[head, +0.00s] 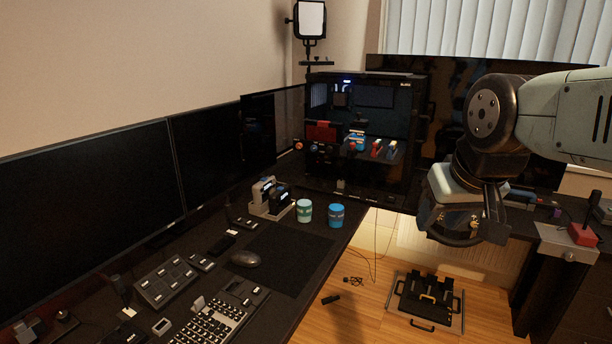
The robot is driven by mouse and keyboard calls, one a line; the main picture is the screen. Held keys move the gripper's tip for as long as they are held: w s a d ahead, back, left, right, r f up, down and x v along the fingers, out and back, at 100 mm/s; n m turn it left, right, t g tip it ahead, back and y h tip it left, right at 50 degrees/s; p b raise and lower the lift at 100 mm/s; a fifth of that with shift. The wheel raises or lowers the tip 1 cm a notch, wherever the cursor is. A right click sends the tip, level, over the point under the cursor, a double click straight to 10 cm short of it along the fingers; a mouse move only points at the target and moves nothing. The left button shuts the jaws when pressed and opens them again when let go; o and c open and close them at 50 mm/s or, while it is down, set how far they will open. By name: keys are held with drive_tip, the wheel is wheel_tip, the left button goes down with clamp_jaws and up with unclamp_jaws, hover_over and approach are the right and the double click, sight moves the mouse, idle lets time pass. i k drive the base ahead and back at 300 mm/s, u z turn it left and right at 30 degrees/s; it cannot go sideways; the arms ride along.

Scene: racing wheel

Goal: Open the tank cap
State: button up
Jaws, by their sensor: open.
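A dark computer case (400,184) with an open, lit front stands at the back corner of the desk. Inside it are a small blue and white part (357,138), a red block (321,131) and several small coloured pieces. No tank cap can be clearly told apart at this size; whether one of these parts is the tank is unclear. My gripper (462,232) hangs on the right, pointing down, in front of and to the right of the case. It is open, apart from the case, and nothing shows in it.
Blue cup (336,215) and pale green cup (305,210) stand on the desk before the case, beside a dock (269,197). Monitors (90,208) line the left.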

sight(358, 115)
drive_tip(key=z, duration=0.25)
drive_tip(key=i, duration=1.15)
drive_tip(key=z, duration=0.65)
drive_tip(key=i, duration=0.8)
drive_tip(key=u, duration=0.05)
